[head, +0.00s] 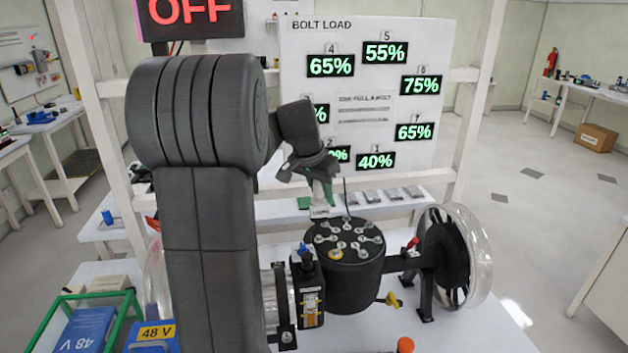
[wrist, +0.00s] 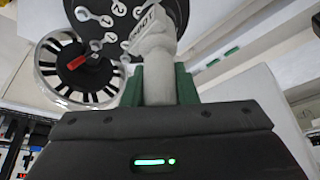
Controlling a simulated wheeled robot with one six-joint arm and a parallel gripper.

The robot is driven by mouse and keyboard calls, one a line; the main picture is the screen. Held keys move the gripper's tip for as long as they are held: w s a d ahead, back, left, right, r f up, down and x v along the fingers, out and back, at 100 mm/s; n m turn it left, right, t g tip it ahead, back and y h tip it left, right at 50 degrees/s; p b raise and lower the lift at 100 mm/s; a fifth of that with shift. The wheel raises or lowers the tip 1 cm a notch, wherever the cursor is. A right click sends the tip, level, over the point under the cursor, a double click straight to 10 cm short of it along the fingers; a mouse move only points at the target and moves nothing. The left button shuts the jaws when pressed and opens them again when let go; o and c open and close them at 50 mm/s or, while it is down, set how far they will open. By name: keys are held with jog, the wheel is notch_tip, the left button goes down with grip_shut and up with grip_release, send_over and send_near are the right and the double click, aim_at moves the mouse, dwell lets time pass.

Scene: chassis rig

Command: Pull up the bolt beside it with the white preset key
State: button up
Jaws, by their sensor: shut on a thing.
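My gripper (head: 318,178) is above the far edge of a black drum (head: 345,283), pointing down. Its green fingers are shut on a pale grey-white key (head: 321,212), which carries a label I cannot read fully. In the wrist view the key (wrist: 157,82) stands between the green fingers of my gripper (wrist: 160,88), and its far end is near the drum's rim. I cannot tell whether it touches a bolt. Several numbered pale bolt pieces (head: 360,252) ring the drum top; one at the front (head: 336,254) is orange-yellow. The wrist view shows some of them (wrist: 118,8).
The bolt load board (head: 440,55) reads 65, 55, 75, 65 and 40%; my arm hides other readings. A sign (head: 190,10) says OFF. A clear-rimmed wheel (head: 445,255) stands right of the drum, with a red handle (head: 411,243) between. A black box (head: 308,290) stands left.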

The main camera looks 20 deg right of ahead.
aim_at(320, 213)
jog(key=shift+s, duration=0.15)
jog(key=shift+f+b, duration=2.05)
jog(key=shift+f, duration=0.5)
jog(key=shift+f+b, duration=0.65)
jog(key=shift+f, duration=0.2)
jog(key=shift+s+a+f, duration=0.1)
jog(key=shift+f, duration=0.15)
dwell(0.4)
jog(key=shift+r+p, duration=2.5)
jog(key=shift+r, duration=1.15)
